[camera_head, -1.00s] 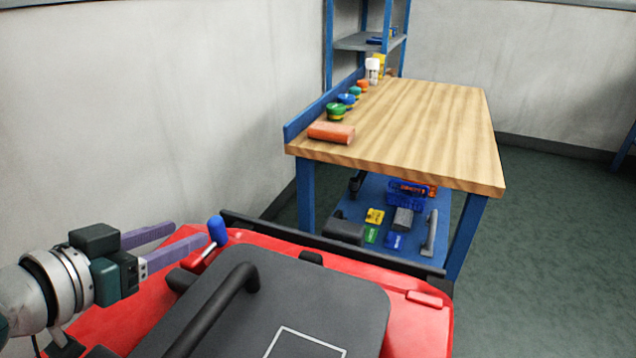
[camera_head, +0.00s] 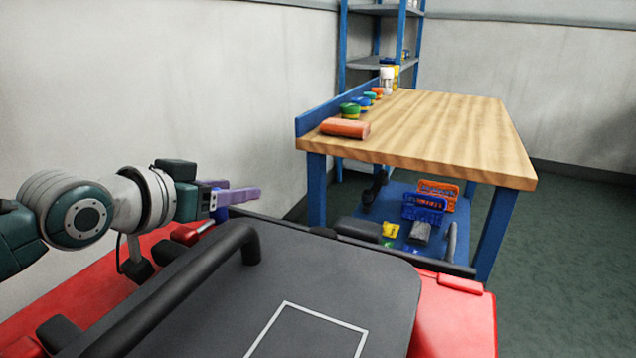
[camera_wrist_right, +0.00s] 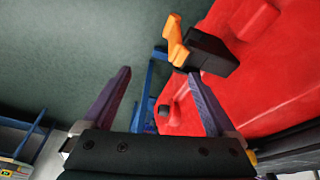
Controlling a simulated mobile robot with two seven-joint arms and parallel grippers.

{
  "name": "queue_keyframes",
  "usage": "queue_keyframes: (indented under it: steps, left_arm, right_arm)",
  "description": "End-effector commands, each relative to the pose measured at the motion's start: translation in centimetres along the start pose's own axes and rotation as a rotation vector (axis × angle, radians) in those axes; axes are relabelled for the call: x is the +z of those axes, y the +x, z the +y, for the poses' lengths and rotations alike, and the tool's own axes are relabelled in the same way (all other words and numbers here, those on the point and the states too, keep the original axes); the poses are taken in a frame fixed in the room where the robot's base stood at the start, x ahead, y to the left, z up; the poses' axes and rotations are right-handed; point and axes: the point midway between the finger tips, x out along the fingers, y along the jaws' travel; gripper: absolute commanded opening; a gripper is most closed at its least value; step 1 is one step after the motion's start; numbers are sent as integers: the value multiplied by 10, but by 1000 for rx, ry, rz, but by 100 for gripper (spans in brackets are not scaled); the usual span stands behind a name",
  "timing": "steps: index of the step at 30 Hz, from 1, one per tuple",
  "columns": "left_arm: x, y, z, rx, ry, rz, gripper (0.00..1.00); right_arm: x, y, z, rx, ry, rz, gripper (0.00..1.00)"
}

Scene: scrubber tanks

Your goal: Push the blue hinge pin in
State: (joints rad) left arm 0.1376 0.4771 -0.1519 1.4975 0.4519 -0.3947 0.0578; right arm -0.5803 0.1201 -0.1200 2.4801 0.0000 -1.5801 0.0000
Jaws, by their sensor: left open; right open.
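The blue hinge pin does not show clearly now; a small blue patch by the left gripper's finger base is too unclear to name. The red hinge block (camera_head: 192,232) sits at the far left edge of the dark grey lid (camera_head: 330,265) on the red scrubber tank (camera_head: 455,318). My left gripper (camera_head: 240,190) is open, its purple fingers just above and beyond that block, pointing right. I see nothing between the fingers. My right gripper (camera_wrist_right: 158,95) is open and empty in the right wrist view, with the red tank beside and beyond its right finger.
A black lid handle (camera_head: 215,265) rises near the left arm. An orange and black latch (camera_wrist_right: 190,48) sticks out from the tank in the right wrist view. A wooden bench (camera_head: 440,125) with a blue lower shelf stands beyond the tank. A wall is at left; open floor lies right.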

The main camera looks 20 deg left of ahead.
Motion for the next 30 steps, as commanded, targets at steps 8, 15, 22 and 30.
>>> queue_keyframes:
  steps: [8, 15, 22, 30]
  left_arm:
    - [0, 0, 0, 0, 0, 0, 40]
    - [0, 0, 0, 0, 0, 0, 12]
    - [0, 0, 0, 0, 0, 0, 0]
    - [0, 0, 0, 0, 0, -1, 0]
  right_arm:
    - [0, 0, 0, 0, 0, 0, 92]
    - [0, 0, 0, 0, 0, 0, 92]
    - [0, 0, 0, 0, 0, 0, 92]
    - [0, 0, 0, 0, 0, 0, 92]
